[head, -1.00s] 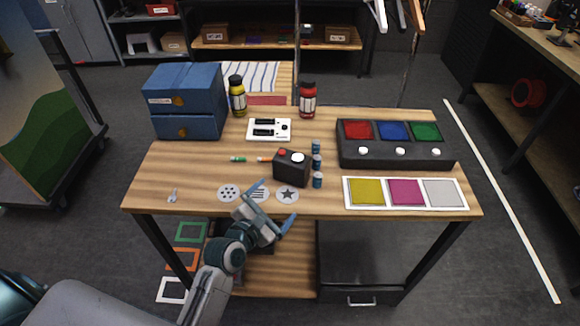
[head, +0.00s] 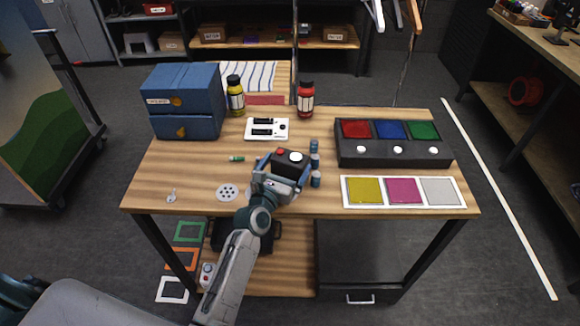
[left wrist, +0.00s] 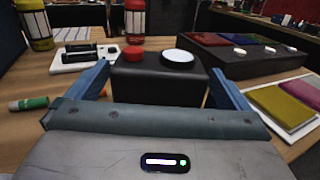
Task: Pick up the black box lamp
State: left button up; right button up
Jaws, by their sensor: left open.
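The black box lamp (head: 290,164), a small black box with a red button and a white dome on top, stands upright on the wooden table near its front middle. It also shows in the left wrist view (left wrist: 160,82). My left gripper (head: 285,178) is open at the near side of the box, with one blue finger on each side of it. In the left wrist view (left wrist: 160,95) the box sits between the fingers. Whether the fingers touch it I cannot tell. My right gripper is not in view.
Several small blue batteries (head: 315,163) stand just right of the box. A black panel (head: 392,152) with red, blue and green pads lies further right. A white battery tray (head: 267,129) and two bottles stand behind. A blue cabinet (head: 188,100) is at back left.

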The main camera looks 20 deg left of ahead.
pick_arm(q)
jog(key=w, duration=0.3)
jog(key=shift+w+d+f, duration=0.15)
jog(key=shift+f, duration=0.05)
jog(key=shift+c, duration=0.7)
jog(key=shift+r, duration=0.1)
jog(key=c, duration=1)
